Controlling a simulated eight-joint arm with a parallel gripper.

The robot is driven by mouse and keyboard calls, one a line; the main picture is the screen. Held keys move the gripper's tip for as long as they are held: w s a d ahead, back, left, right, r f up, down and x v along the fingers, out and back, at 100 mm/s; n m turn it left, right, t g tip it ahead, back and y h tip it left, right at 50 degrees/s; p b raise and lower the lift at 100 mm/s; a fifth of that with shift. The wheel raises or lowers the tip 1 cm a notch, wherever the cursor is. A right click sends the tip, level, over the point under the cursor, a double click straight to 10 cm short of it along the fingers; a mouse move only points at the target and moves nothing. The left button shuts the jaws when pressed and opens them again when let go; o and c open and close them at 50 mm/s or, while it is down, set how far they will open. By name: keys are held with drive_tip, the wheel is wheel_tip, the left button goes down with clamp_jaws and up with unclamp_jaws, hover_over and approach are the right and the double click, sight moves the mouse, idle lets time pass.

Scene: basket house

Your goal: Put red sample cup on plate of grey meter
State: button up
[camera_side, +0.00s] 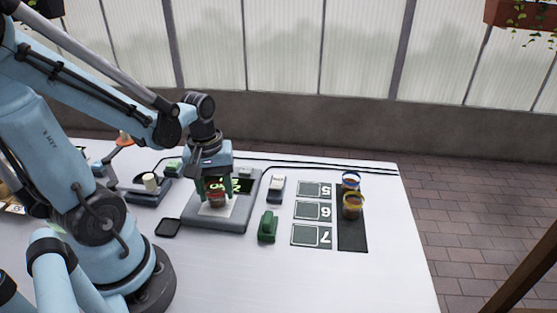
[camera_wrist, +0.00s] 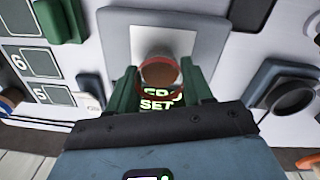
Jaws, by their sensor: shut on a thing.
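The red-rimmed sample cup (camera_side: 217,199) with brown contents is between the green fingers of my gripper (camera_side: 215,190). It also shows from above in the wrist view (camera_wrist: 160,76). My gripper (camera_wrist: 160,88) is shut on the cup. The grey meter (camera_side: 236,223) lies flat on the table under my gripper, its pale plate (camera_side: 229,211) directly below the cup. The plate also shows in the wrist view (camera_wrist: 143,34). The cup is over or on the plate; I cannot tell if its base touches. The meter's green-lit display is partly hidden by my gripper.
A green object (camera_side: 267,227) and a small grey-and-white device (camera_side: 277,187) stand right of the meter. Numbered cards (camera_side: 312,210) and a dark mat (camera_side: 352,238) with two cups (camera_side: 353,205) lie farther right. Another dark device (camera_side: 145,193) is at left. The front table is clear.

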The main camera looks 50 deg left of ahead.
drive_tip(key=o, duration=1.5)
drive_tip(key=shift+r, duration=0.1)
drive_tip(key=shift+s+r, duration=0.1)
drive_tip(key=shift+r, duration=2.3)
drive_tip(key=shift+r, duration=0.1)
drive_tip(key=shift+r, duration=1.4)
drive_tip(key=shift+w+d+r+m+t, duration=0.25)
drive_tip(key=shift+w+d+m+t, duration=1.05)
drive_tip(key=shift+m, duration=0.7)
drive_tip(key=shift+w+d+r+m+t, duration=0.25)
drive_tip(key=shift+w+d+m+t, duration=0.7)
drive_tip(key=shift+d+m, duration=0.85)
drive_tip(key=shift+w+d+r+m+t, duration=0.25)
drive_tip(key=shift+w+d+m+t, duration=0.9)
drive_tip(key=shift+m, duration=1.05)
